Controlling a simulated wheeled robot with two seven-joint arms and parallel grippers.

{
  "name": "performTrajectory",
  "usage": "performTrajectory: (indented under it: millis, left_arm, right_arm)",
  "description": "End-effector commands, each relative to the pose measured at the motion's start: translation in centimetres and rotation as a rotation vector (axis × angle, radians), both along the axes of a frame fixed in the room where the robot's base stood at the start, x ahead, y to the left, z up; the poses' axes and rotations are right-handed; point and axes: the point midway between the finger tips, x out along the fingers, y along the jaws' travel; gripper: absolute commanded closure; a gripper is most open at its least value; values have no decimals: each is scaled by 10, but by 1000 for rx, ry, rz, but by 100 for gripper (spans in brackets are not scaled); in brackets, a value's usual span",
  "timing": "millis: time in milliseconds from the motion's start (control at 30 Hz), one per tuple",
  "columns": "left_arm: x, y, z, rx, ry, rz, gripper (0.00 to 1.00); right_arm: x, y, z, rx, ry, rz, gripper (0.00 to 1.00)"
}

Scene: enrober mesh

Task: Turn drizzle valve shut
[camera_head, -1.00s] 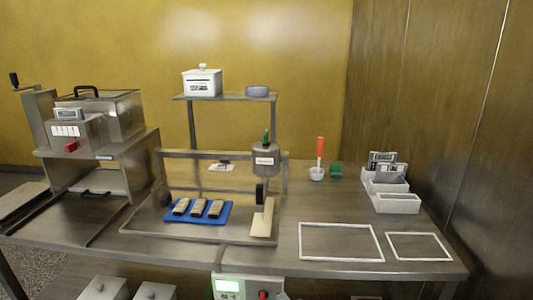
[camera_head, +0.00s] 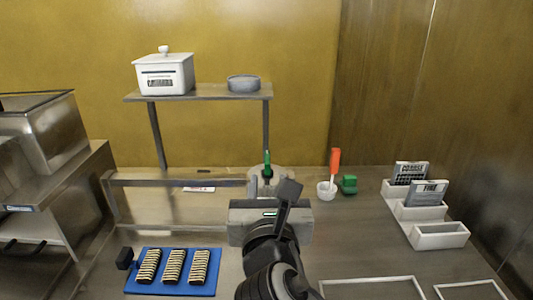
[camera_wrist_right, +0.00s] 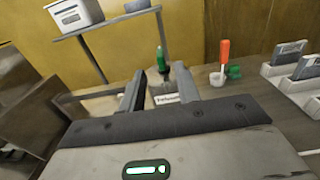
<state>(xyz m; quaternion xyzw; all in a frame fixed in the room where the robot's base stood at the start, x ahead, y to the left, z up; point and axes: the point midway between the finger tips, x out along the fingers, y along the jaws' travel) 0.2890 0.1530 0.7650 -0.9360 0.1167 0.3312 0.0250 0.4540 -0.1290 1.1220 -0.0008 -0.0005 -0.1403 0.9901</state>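The drizzle valve (camera_head: 267,160) has a green handle that stands upright on top of the drizzle pot (camera_head: 287,172). The pot is mostly hidden behind my right gripper in the head view. My right gripper (camera_head: 267,184) is in front of the pot, with its fingers pointing toward it. In the right wrist view the fingers (camera_wrist_right: 159,72) are spread apart and empty. The green handle (camera_wrist_right: 161,58) shows beyond the gap between them, above the pot's white label (camera_wrist_right: 167,98). I see no contact with the handle. My left gripper is out of view.
A blue mat (camera_head: 172,286) with three striped bars lies at left. A shelf (camera_head: 205,92) holds a white box (camera_head: 164,74) and a grey round dish (camera_head: 243,83). Right of the pot are a white cup (camera_head: 326,192) with an orange-handled tool, a green block (camera_head: 349,184) and white card bins (camera_head: 440,236).

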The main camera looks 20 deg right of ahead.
Motion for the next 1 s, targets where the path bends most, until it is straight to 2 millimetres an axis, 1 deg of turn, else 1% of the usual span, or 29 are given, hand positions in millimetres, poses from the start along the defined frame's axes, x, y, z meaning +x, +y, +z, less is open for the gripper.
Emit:
performTrajectory:
  millis: [33,200,300,400,500,600,900,967,1000]
  left_arm:
    - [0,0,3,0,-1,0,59]
    - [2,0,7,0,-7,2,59]
    - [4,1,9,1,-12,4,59]
    - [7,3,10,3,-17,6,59]
    - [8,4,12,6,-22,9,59]
    - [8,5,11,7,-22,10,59]
    - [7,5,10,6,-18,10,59]
    - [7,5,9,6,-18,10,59]
    - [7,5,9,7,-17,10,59]
  right_arm:
    - [12,-4,2,-3,-1,-2,67]
    - [47,-14,1,-1,0,-2,67]
    - [65,-19,1,-1,1,-1,67]
    - [79,-23,1,0,0,-1,67]
    - [88,-25,0,0,0,1,67]
    - [93,-27,0,1,1,1,67]
    - [94,-27,0,2,0,2,67]
    - [94,-27,0,2,0,2,84]
    - [94,-27,0,2,0,2,95]
